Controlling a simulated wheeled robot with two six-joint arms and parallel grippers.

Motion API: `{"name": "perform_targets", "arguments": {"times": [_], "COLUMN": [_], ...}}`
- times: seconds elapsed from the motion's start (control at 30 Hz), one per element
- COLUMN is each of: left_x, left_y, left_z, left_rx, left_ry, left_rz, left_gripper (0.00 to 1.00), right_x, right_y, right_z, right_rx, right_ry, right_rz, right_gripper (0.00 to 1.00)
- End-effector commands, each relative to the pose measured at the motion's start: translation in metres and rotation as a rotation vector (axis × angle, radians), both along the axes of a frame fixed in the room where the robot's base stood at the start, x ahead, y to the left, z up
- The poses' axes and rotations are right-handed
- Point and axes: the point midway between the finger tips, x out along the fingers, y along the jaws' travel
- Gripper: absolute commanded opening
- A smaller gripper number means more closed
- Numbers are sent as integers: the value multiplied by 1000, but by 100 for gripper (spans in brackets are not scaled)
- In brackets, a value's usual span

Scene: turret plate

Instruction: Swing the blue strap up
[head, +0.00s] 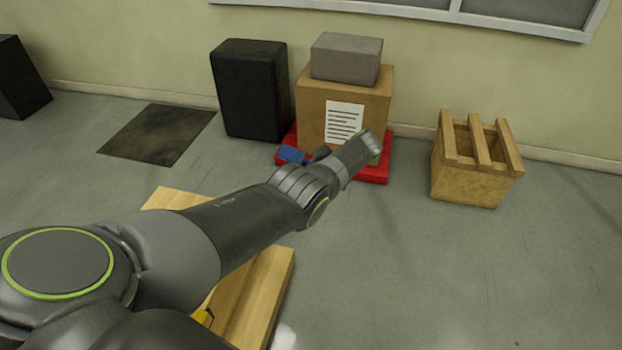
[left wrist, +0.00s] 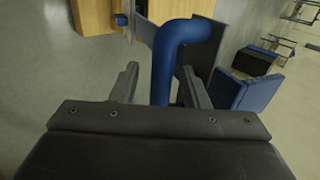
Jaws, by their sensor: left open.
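In the left wrist view a thick blue bent bar (left wrist: 165,62), which looks like the blue strap, rises between my fingers and bends right towards a dark plate (left wrist: 205,42). My left gripper (left wrist: 159,71) is open, with one finger on each side of the bar. I see a gap at the left finger; contact at the right finger cannot be told. In the head view my left arm reaches across to a brown box with a paper sheet (head: 344,121). A small blue piece (head: 292,154) shows beside my wrist. My right gripper is not in view.
The brown box stands on a red base (head: 376,172) with a grey block (head: 346,58) on top. A black cabinet (head: 250,90) stands left, a wooden crate (head: 466,184) right. Blue panels (left wrist: 247,92) lie right in the wrist view. Floor at the right is clear.

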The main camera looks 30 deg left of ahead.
Motion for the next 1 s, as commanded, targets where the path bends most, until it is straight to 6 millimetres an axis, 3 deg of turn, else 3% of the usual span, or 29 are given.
{"name": "perform_targets", "arguments": {"times": [0.23,0.73,1.0], "left_x": [5,25,29], "left_y": [-17,-95,-113], "left_z": [20,104,124], "left_rx": [-1,1,1], "left_ry": [-4,-4,0], "left_rz": [-3,-1,1], "left_gripper": [41,41,41], "right_x": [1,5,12], "right_y": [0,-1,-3], "right_z": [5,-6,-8], "right_rx": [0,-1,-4], "right_ry": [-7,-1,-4], "right_rz": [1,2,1], "right_gripper": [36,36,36]}}
